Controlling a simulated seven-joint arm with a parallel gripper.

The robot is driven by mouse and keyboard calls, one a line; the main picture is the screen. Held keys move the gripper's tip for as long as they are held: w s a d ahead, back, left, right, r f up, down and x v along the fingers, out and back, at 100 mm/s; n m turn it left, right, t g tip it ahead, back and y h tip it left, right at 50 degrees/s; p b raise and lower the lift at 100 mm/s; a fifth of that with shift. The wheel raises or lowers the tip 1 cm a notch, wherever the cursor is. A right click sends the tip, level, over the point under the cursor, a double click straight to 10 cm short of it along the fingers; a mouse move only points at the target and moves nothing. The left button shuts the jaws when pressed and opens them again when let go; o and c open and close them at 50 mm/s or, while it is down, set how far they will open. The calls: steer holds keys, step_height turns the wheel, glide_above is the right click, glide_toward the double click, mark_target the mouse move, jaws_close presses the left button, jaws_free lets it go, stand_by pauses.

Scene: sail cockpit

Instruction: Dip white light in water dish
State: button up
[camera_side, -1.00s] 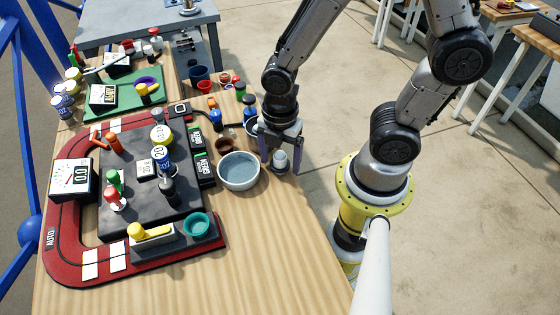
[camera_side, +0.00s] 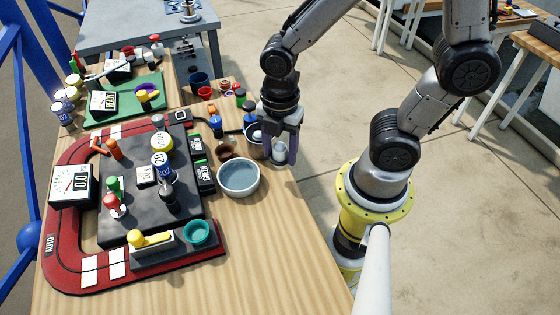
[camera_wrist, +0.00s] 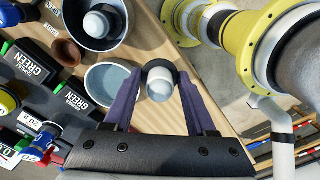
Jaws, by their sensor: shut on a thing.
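The white light is a small pale dome on a dark ring-like base (camera_side: 280,153). It stands near the right edge of the wooden table. In the wrist view the white light (camera_wrist: 159,84) shows between my two purple fingertips. My gripper (camera_side: 279,146) points down and is shut on it; its tips also show in the wrist view (camera_wrist: 159,76). The water dish (camera_side: 238,178) is a pale round bowl with grey-blue water, just left of and in front of my gripper. In the wrist view the water dish (camera_wrist: 104,86) lies left of the fingers.
A dark-rimmed pot (camera_wrist: 78,34) holding another pale dome and a brown cup (camera_side: 224,151) stand close behind the dish. Green-labelled boxes (camera_side: 203,177) and a dark panel (camera_side: 127,220) with knobs lie to the left. Bare wood (camera_side: 260,245) lies in front.

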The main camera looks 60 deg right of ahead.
steer(key=r, duration=0.2)
steer(key=w+r, duration=0.1)
steer(key=r, duration=0.2)
steer(key=shift+a+r, duration=0.1)
steer(key=shift+r, duration=0.05)
steer(key=w+a, duration=0.4)
steer(key=w, duration=0.3)
steer(key=shift+s+a+f, duration=0.1)
steer(key=shift+a+f, duration=0.05)
steer(key=shift+f, duration=1.35)
steer(key=shift+w+a+f, duration=0.1)
steer(key=shift+a+f, duration=0.05)
steer(key=shift+f, duration=1.35)
steer(key=shift+s+a+f, duration=0.1)
steer(key=shift+a+f, duration=0.05)
steer(key=shift+f, duration=1.35)
step_height(320, 180, up, 9)
